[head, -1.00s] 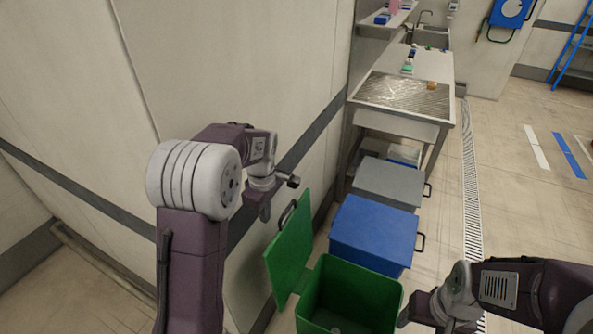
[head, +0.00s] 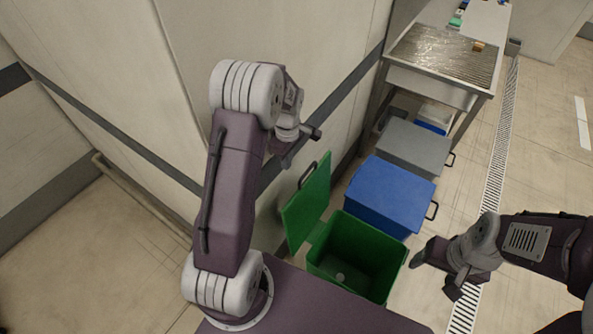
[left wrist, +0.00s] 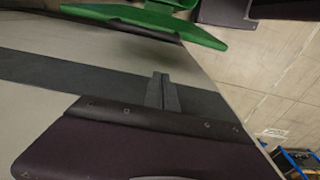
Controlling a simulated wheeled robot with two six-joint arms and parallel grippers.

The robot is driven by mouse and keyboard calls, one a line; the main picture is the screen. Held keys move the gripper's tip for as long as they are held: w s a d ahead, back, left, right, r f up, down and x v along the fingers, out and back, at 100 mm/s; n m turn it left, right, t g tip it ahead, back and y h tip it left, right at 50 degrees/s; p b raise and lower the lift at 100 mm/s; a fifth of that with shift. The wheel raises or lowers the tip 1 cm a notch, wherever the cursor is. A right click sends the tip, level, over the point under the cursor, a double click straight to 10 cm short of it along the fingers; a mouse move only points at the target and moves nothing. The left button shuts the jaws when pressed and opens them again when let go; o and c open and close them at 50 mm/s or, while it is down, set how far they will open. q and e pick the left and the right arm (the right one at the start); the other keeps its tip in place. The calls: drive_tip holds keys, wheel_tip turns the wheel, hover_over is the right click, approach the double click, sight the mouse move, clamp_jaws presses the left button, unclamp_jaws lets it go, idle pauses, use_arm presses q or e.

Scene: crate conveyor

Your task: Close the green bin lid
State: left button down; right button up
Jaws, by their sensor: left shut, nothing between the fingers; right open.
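The green lid (head: 307,203) stands open, roughly upright, on the wall side of the green bin (head: 396,243). A dark handle is near its top edge. The bin's inside is exposed, with a small pale round spot at the bottom. My left gripper (head: 287,160) is shut and empty, up by the wall to the left of the lid's top, apparently apart from it. In the left wrist view the shut fingers (left wrist: 163,90) show, with the green lid (left wrist: 165,20) beyond them at the top. My right gripper (head: 432,272) is open and empty, just right of the bin.
A blue bin (head: 390,195) and a grey bin (head: 415,145), both with lids down, stand in a row behind the green one. A metal table (head: 440,55) is further back. The wall (head: 150,80) is close on the left. A floor drain (head: 497,150) runs along the right.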

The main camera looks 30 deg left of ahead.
use_arm(q)
drive_tip(key=d+f, duration=0.1)
drive_tip(key=d+p, duration=0.1)
drive_tip(key=d+f, duration=0.1)
drive_tip(key=shift+s+d+f+p, duration=0.35)
drive_tip(key=shift+p, duration=0.05)
drive_tip(key=shift+w+a, duration=0.1)
